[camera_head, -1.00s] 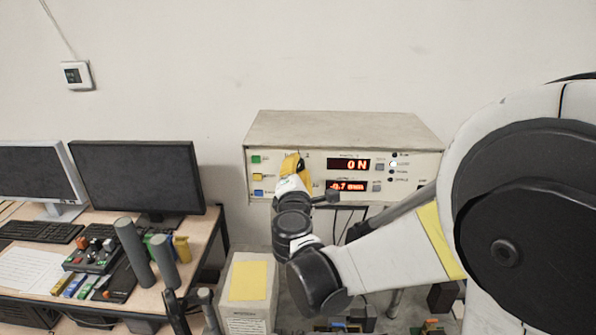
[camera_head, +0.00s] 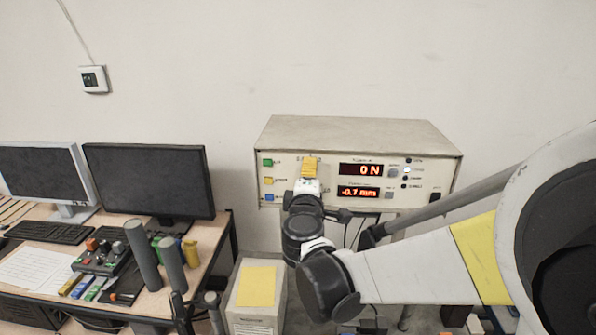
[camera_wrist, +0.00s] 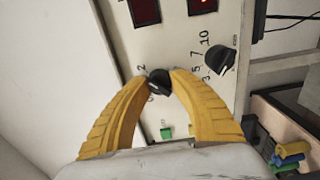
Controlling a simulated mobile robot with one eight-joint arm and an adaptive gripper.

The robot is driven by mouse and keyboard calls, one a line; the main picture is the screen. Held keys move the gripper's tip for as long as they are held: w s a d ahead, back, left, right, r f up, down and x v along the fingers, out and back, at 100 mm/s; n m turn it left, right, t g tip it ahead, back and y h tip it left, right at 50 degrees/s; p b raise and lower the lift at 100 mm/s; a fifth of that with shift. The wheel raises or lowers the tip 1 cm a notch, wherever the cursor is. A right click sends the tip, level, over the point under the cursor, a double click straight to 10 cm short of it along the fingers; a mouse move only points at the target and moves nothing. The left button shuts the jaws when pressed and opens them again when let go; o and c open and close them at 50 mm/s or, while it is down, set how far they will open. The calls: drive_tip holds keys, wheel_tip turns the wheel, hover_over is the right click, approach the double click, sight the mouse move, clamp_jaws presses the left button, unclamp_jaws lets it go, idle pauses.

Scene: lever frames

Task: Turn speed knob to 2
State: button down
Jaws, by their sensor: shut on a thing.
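My gripper (camera_wrist: 158,82) has yellow fingers, and they are shut on a small black knob (camera_wrist: 160,86) on the front panel of the control box. A printed "2" shows just beyond this knob, and another mark is partly hidden by the left finger. The fingers hide much of the knob, so where it points cannot be told. A second black knob (camera_wrist: 222,60) is to the right, with 3, 5, 7 and 10 printed around it; it is apart from the gripper. In the head view, the gripper (camera_head: 310,160) covers the panel of the beige control box (camera_head: 345,132).
The red displays (camera_head: 361,170) read "0 N" and about "-0.7 mm". Green, yellow and blue buttons (camera_head: 268,181) are left of the gripper. A desk (camera_head: 190,270) with monitors (camera_head: 150,180) stands at the left. A box with a yellow top (camera_head: 257,286) stands below.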

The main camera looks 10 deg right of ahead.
drive_tip(key=c, duration=1.1)
unclamp_jaws()
drive_tip(key=v, duration=1.2)
